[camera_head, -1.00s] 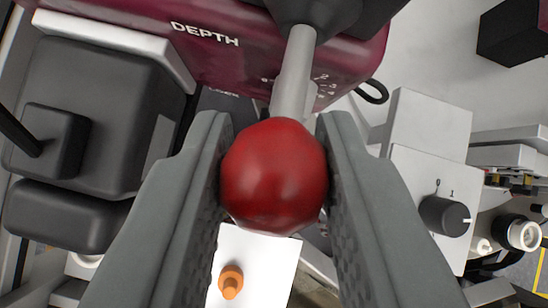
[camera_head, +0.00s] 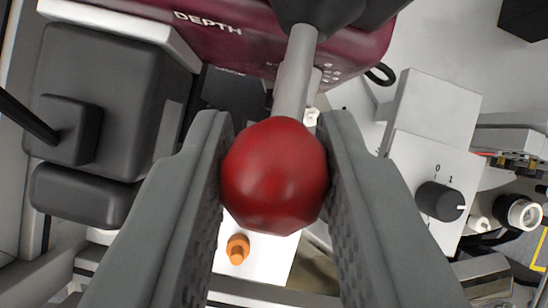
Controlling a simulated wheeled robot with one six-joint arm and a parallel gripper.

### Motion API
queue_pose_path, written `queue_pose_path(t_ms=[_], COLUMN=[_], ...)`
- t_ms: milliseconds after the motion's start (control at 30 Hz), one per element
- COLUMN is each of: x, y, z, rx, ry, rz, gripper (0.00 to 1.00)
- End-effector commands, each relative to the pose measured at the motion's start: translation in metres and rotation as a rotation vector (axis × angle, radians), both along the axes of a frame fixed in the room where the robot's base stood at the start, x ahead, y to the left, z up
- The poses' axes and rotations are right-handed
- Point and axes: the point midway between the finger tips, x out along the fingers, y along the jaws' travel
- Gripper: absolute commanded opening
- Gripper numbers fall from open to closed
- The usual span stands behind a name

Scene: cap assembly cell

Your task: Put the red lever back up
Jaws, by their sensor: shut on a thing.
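The lever's red ball knob (camera_head: 274,178) sits between the two grey fingers of my gripper (camera_head: 275,180), which is shut on it. The lever's grey metal rod (camera_head: 295,75) runs from the knob up to a dark hub (camera_head: 318,12) at the top of the view. The hub is in front of a dark red machine housing (camera_head: 230,38) marked "DEPTH". The lever's far end at the hub is partly cut off by the frame edge.
A dark grey block-shaped unit (camera_head: 110,100) stands at the left. A white box with a black rotary knob (camera_head: 438,202) marked 0 and 1 is at the right. An orange peg (camera_head: 237,249) on a white plate shows below the knob. A black box (camera_head: 528,20) is at top right.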

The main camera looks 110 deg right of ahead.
Motion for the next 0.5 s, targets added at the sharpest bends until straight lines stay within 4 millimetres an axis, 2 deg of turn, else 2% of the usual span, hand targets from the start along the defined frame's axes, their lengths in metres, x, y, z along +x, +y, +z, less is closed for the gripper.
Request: queue_pose_path(t_ms=[67,100,167,500], x=[0.0002,0.0003,0.0002,-0.0005], y=[0.0000,0.0001,0.0000,-0.0002], z=[0.0015,0.0016,0.0016,0.0021], rx=[0.002,0.002,0.003,0.001], ry=[-0.006,-0.007,-0.006,-0.004], rz=[0.000,-0.001,0.000,0.000], gripper=[0.00,0.32,0.43,0.46])
